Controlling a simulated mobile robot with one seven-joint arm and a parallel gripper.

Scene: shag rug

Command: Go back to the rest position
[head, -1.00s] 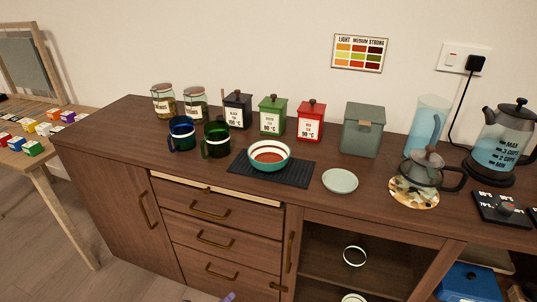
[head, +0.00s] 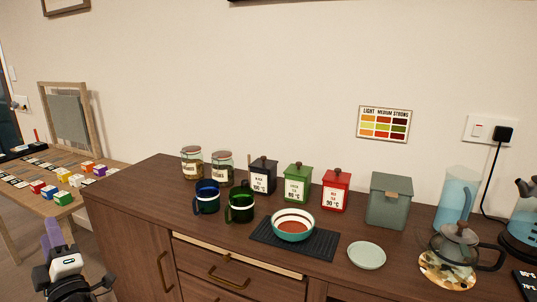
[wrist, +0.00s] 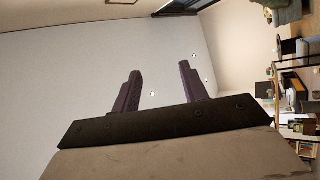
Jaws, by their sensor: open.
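My gripper (head: 54,234) shows at the lower left of the head view, raised in front of the sideboard's left end, with purple fingers. In the wrist view my gripper (wrist: 157,90) has its two purple fingers apart with nothing between them, against a plain pale wall. It is open and empty, apart from every object. The wooden sideboard (head: 130,205) stands to its right with the tea things on top.
On the sideboard stand glass jars (head: 192,163), dark mugs (head: 240,206), a red canister (head: 335,190), a bowl (head: 293,224) on a black mat (head: 265,237), a saucer (head: 367,255) and a teapot (head: 457,245). A side table (head: 115,165) with small colored boxes is at the left.

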